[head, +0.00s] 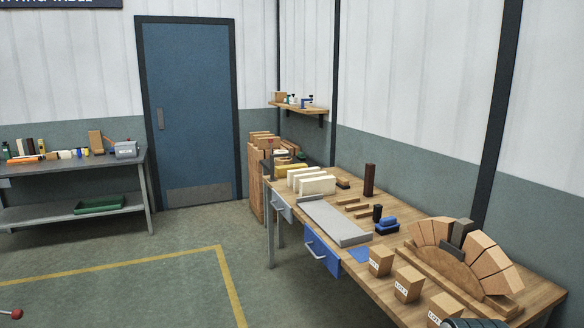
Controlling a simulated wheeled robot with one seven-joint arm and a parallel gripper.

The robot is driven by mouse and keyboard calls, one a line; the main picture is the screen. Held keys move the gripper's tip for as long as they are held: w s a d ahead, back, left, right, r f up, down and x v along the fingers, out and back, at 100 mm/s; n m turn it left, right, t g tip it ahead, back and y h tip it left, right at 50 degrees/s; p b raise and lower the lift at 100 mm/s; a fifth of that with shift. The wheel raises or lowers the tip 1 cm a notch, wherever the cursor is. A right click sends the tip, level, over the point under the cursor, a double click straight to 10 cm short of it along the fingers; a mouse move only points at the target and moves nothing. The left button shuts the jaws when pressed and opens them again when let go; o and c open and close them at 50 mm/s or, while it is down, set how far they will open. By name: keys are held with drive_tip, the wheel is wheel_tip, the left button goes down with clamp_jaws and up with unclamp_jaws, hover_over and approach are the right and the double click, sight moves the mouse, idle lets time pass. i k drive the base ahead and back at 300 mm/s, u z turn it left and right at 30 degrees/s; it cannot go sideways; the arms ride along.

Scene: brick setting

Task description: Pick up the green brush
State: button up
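I cannot make out a green brush for certain. A small dark green object (5,149) stands at the far left end of the grey table, too small to identify. Another small greenish item (300,155) shows near the far end of the wooden workbench, partly hidden and unclear. A blue block-like object (387,224) lies on the workbench beside a small black upright piece (377,213).
The wooden workbench (405,306) runs along the right wall, with a brick arch (440,262), labelled boxes (408,285) and a grey tray (335,222). A grey table (70,166) with a green tray (100,205) below stands left. Open floor lies between.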

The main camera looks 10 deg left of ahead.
sight(301, 156)
drive_tip(key=u, duration=0.35)
drive_tip(key=i, duration=0.9)
drive_tip(key=u, duration=0.8)
drive_tip(key=i, duration=3.15)
drive_tip(key=z, duration=0.85)
drive_tip(key=i, duration=0.9)
drive_tip(key=z, duration=0.3)
